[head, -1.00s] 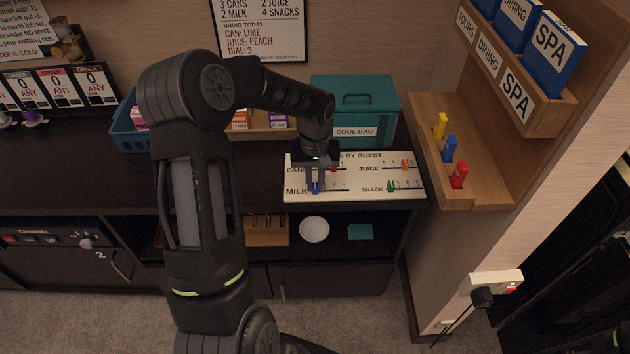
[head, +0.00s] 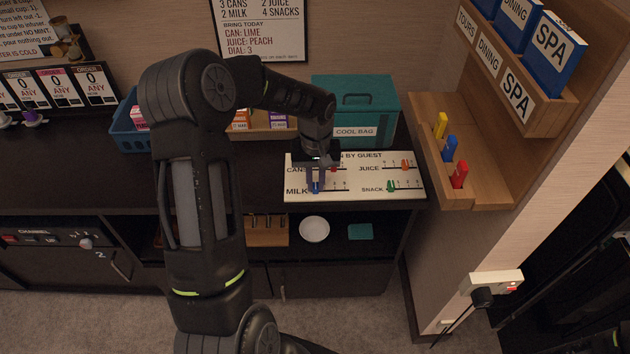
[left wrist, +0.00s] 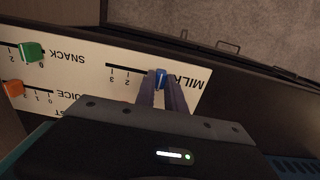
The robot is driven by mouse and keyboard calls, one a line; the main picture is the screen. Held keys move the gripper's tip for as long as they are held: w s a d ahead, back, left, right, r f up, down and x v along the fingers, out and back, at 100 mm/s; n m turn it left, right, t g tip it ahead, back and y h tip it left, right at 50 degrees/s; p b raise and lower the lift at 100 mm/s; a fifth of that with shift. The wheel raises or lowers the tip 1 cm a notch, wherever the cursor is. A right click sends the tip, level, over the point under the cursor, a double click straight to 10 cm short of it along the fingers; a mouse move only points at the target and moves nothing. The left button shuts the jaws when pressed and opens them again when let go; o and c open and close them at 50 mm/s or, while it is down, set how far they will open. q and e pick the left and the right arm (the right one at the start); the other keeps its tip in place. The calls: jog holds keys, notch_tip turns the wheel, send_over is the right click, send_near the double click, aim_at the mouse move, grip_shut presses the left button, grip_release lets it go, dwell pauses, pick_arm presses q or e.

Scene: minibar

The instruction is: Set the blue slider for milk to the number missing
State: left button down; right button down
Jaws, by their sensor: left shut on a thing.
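A white slider board (head: 350,193) lies on the dark counter, with rows for cans, juice, milk and snack. My left gripper (head: 315,186) reaches down onto the MILK row. In the left wrist view, my left gripper (left wrist: 162,95) has its two fingers shut on the blue slider (left wrist: 160,77), one on each side of it. The slider is near the MILK word end of its scale. The marks 2 and 3 show free of it; the lower marks are hidden by the fingers, so its exact number cannot be read.
The green snack slider (left wrist: 31,51) and orange juice slider (left wrist: 13,88) share the board. A teal cool bag (head: 355,105) stands behind it. A wall sign (head: 262,30) reads 3 cans, 2 milk, 2 juice, 4 snacks. A wooden rack (head: 490,190) stands to the right.

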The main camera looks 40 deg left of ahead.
aim_at(335, 191)
pick_arm(q)
jog(key=w+d+b, duration=0.1)
jog(key=w+d, duration=0.1)
jog(key=d, duration=0.1)
jog(key=shift+w+d+f+b, duration=0.1)
jog(key=shift+w+d+b, duration=0.15)
jog(key=shift+w+b, duration=0.15)
jog(key=shift+w+d, duration=0.2)
jog(key=shift+d, duration=0.05)
jog(key=c, duration=1.4)
grip_release()
jog(key=shift+r, duration=0.2)
notch_tip(335, 191, up, 8)
jog(key=shift+f, duration=0.15)
jog(key=shift+s+f, duration=0.1)
